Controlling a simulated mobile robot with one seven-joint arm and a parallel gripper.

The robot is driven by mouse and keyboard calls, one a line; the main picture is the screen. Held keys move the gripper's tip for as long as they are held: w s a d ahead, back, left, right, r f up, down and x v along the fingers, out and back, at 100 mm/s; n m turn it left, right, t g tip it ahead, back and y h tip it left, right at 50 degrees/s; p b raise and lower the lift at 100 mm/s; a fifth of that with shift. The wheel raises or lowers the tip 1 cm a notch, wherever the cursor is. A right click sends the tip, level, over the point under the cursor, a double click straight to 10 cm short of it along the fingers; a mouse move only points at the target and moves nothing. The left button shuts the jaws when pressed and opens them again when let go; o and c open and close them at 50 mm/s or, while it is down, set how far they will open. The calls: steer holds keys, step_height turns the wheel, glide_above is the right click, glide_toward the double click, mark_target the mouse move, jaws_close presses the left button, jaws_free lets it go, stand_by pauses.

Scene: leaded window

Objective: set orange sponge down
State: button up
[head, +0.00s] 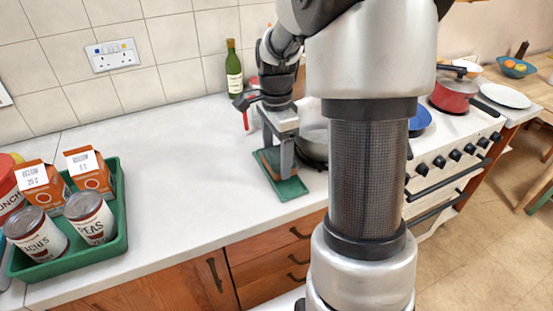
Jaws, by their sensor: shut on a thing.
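The orange sponge (271,164) shows as a small brown-orange block at a small green tray (291,190) on the white worktop. My gripper (278,168) points down over this tray, with its fingers on either side of the sponge, and is shut on it. The fingers hide part of the sponge. I cannot tell whether the sponge touches the tray's floor.
A grey pan (313,143) stands close behind and right of the small tray, partly hidden by my arm. A green bottle (234,70) stands by the wall. A larger green tray (119,239) with cartons and cans is at left. The worktop between (185,165) is clear.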

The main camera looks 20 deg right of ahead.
steer(key=shift+f, duration=0.45)
steer(key=shift+f, duration=0.2)
steer(key=o, duration=1)
